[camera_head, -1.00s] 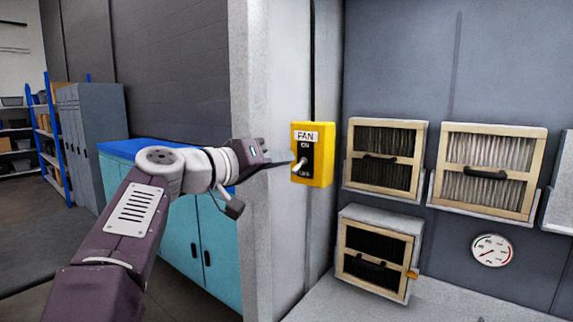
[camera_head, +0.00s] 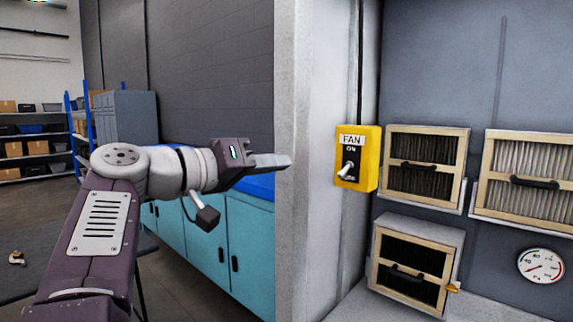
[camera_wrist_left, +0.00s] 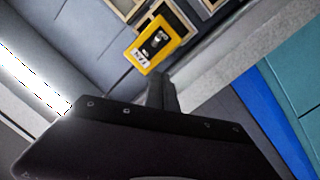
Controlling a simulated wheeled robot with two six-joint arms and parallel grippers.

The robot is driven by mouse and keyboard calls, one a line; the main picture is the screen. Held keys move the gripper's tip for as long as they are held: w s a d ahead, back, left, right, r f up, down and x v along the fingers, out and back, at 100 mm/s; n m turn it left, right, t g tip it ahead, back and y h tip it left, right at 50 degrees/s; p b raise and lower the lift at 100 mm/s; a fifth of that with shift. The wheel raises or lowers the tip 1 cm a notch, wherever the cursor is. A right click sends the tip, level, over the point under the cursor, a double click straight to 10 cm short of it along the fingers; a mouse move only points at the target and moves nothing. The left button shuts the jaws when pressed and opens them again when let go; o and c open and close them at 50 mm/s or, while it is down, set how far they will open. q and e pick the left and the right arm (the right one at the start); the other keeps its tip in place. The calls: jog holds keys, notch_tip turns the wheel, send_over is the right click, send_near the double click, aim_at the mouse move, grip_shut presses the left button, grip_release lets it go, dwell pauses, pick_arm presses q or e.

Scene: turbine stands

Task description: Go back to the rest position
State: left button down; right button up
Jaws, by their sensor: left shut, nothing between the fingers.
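My left gripper (camera_head: 276,161) is shut and empty in the head view, its fingers pointing right in front of the pale wall edge. It is apart from the yellow fan switch box (camera_head: 358,158), which stands to its right with a FAN label and a toggle lever (camera_head: 347,170). In the left wrist view the shut fingers (camera_wrist_left: 160,88) show below the same yellow box (camera_wrist_left: 160,38), with a gap I cannot judge exactly. My right gripper is not in either view.
Framed filters (camera_head: 426,165) hang on the grey panel at right, with another framed filter (camera_head: 408,270) below and a round gauge (camera_head: 541,266). A teal cabinet (camera_head: 250,245) stands behind my left arm. Shelving (camera_head: 38,150) is far left.

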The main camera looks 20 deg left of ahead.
pick_arm(q)
jog(key=w+d+f+m+g+h, duration=0.1)
jog(key=d+f+m+g+h, duration=0.15)
jog(key=d, duration=0.55)
jog(key=w+d+f+n+g+y, duration=0.1)
jog(key=d+f+g, duration=0.2)
jog(key=f, duration=0.9)
jog(key=d+f+n+g+y, duration=0.1)
jog(key=d+f+g, duration=0.2)
jog(key=f, duration=0.8)
jog(key=s+a+f+g+y, duration=0.1)
jog(key=s+f+g+y, duration=0.3)
jog(key=f, duration=0.6)
jog(key=s+a+f+g+y, duration=0.1)
jog(key=s+f, duration=0.5)
jog(key=f, duration=0.5)
jog(key=s+a+f+y, duration=0.3)
jog(key=s+a+f, duration=0.3)
jog(key=a+f, duration=0.1)
jog(key=shift+s+a+f+g+p, duration=0.2)
jog(key=shift+s+f+g+p, duration=0.2)
jog(key=shift+f, duration=0.5)
